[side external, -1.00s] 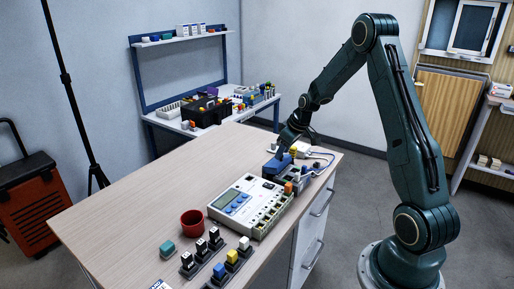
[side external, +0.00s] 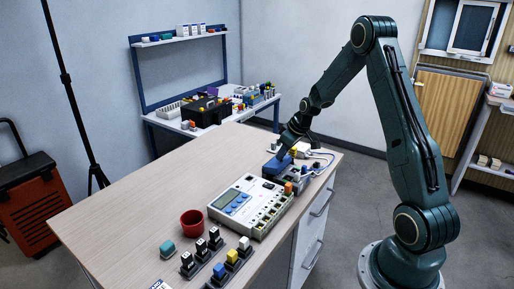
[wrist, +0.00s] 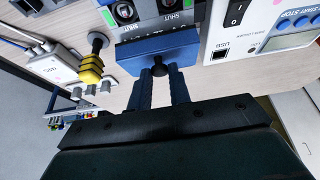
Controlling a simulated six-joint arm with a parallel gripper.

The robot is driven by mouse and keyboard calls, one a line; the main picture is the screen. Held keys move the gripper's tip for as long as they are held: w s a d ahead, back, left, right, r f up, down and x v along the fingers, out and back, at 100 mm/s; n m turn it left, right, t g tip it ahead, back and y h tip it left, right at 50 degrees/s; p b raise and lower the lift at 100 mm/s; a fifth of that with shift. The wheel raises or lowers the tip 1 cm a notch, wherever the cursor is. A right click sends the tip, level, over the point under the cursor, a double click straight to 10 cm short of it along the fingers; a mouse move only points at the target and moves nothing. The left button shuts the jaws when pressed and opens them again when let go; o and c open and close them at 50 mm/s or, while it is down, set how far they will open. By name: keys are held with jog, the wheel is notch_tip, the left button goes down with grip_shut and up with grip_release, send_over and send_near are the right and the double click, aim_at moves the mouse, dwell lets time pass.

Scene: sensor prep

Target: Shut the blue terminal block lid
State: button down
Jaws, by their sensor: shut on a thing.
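The blue lid (wrist: 150,47) shows as a broad blue panel at the top centre of the wrist view, with a black knob (wrist: 160,69) on its near side. The grey terminal block beside it carries "SHUT" labels (wrist: 178,18). My gripper (wrist: 160,76) has one finger on either side of the knob and is shut on it. In the side external view the blue lid (side external: 277,166) is at the far end of the bench, with my gripper (side external: 281,154) right at it. The lid's exact angle is hard to tell, and my gripper partly hides it.
A white device with a screen and blue buttons (side external: 236,201) stands close beside the lid. A yellow ribbed post (wrist: 91,70) and a white box with cables (wrist: 52,66) are on the other side. A red cup (side external: 192,223) stands farther off. The bench's left part is clear.

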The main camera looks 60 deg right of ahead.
jog(key=shift+s+f+t, duration=0.35)
jog(key=shift+f+t, duration=0.05)
jog(key=shift+t, duration=0.3)
jog(key=shift+s+f+t, duration=0.3)
jog(key=shift+f+t, duration=0.05)
jog(key=shift+t, duration=0.35)
jog(key=c, duration=1.3)
grip_release()
jog(key=shift+r, duration=0.2)
jog(key=v, duration=1.3)
jog(key=shift+s+r, duration=0.2)
jog(key=shift+s, duration=0.05)
